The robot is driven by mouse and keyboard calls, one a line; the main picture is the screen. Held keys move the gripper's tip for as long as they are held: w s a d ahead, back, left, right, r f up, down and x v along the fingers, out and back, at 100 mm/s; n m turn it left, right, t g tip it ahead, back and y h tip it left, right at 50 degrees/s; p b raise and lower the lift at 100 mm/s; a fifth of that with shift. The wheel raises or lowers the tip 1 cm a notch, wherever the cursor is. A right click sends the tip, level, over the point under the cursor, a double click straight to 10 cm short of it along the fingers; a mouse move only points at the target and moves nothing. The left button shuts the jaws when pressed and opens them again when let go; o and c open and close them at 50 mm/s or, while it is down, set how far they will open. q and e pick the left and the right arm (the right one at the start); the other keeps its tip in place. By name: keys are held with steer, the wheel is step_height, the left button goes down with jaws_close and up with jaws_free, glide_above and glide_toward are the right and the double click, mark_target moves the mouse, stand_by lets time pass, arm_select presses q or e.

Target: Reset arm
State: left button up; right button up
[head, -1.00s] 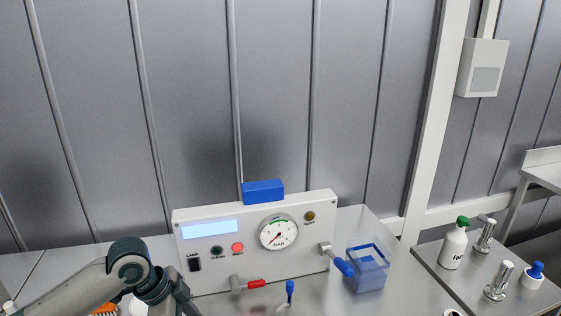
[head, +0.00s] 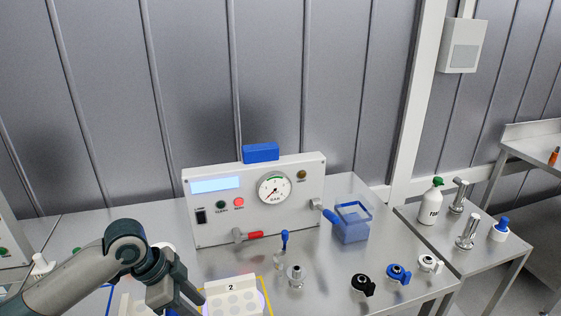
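My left arm comes in from the lower left of the head view. My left gripper (head: 185,300) points down at the bottom edge, beside a white tray (head: 235,298) marked 2. Its fingertips are near or past the frame edge, so I cannot tell whether it is open or shut or holds anything. My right arm and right gripper are not in view.
A control panel (head: 230,218) with a gauge, red lever and blue lever stands at the back of the steel table. A clear blue bin (head: 352,230) stands right of it. Several small fittings, one black (head: 362,285), sit at the front right. A white bottle (head: 430,205) stands on the right table.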

arm_select(q)
steer(key=s+d+f+n+t, duration=0.2)
steer(key=s+d+f+n, duration=0.4)
steer(key=s+f, duration=0.5)
steer(key=s+a+f+n+y, duration=0.25)
steer(key=s+a+f, duration=0.2)
steer(key=s, duration=0.35)
steer(key=s+a+f+n+y, duration=0.25)
steer(key=s+a+n, duration=0.2)
steer(key=s, duration=0.35)
step_height(320, 180, down, 33)
steer(key=s+g+b, duration=0.1)
steer(key=b, duration=0.3)
steer(key=s+a+f+g+b, duration=0.1)
steer(key=s+a+f+b, duration=0.2)
steer(key=s+f, duration=1.5)
step_height(320, 180, down, 2)
steer(key=shift+a+f+m+h, duration=0.15)
steer(key=shift+a+m+h, duration=0.1)
steer(key=shift+m+h, duration=0.05)
